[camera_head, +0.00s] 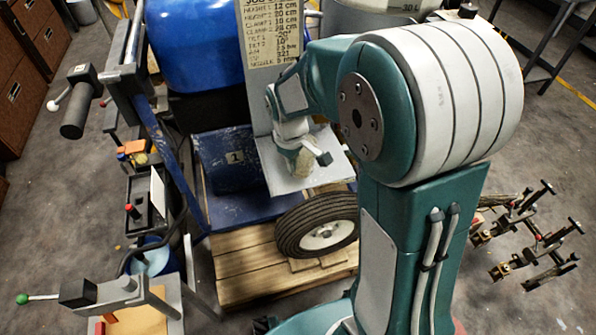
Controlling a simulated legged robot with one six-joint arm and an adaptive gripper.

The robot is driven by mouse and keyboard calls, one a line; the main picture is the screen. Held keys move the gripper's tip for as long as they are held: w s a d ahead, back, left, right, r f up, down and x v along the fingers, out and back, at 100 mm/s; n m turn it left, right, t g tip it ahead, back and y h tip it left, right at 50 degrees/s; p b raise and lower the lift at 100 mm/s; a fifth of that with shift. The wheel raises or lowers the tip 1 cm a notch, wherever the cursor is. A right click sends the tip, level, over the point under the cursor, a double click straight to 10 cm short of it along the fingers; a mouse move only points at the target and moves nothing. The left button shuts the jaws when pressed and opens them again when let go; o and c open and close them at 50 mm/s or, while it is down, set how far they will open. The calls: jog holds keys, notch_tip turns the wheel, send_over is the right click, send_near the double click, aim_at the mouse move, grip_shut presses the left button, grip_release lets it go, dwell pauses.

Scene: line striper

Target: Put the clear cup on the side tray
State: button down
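My gripper (305,158) points down over a light grey plate (285,183) on the front of the striper. A small pale shape shows at the gripper's end, but I cannot tell whether it is the clear cup or part of the gripper. The fingers are too small and partly covered to show whether they are open or shut. A dark shallow tray (150,207) stands at the left side of the machine, with a red-topped item and a white sheet at it. I cannot make out the clear cup for certain anywhere.
A blue tank (200,45) and a label board (272,30) stand behind my gripper. A black tyre (318,228) is on the wooden pallet (245,272). A pale blue round container (155,262) is at lower left. Metal fittings (530,238) are at right.

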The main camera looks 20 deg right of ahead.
aim_at(298, 173)
jog(key=shift+w+d+f, duration=0.2)
jog(key=shift+d+f, duration=0.05)
jog(key=shift+f, duration=0.15)
jog(key=shift+w+d+f, duration=0.2)
jog(key=shift+f, duration=0.2)
jog(key=shift+w+d+f, duration=0.1)
jog(key=shift+d+f, duration=0.1)
jog(key=shift+f, duration=0.8)
jog(key=shift+w+d+f, duration=0.1)
jog(key=shift+d+f, duration=0.05)
jog(key=shift+f, duration=0.8)
jog(key=c, duration=0.8)
grip_release()
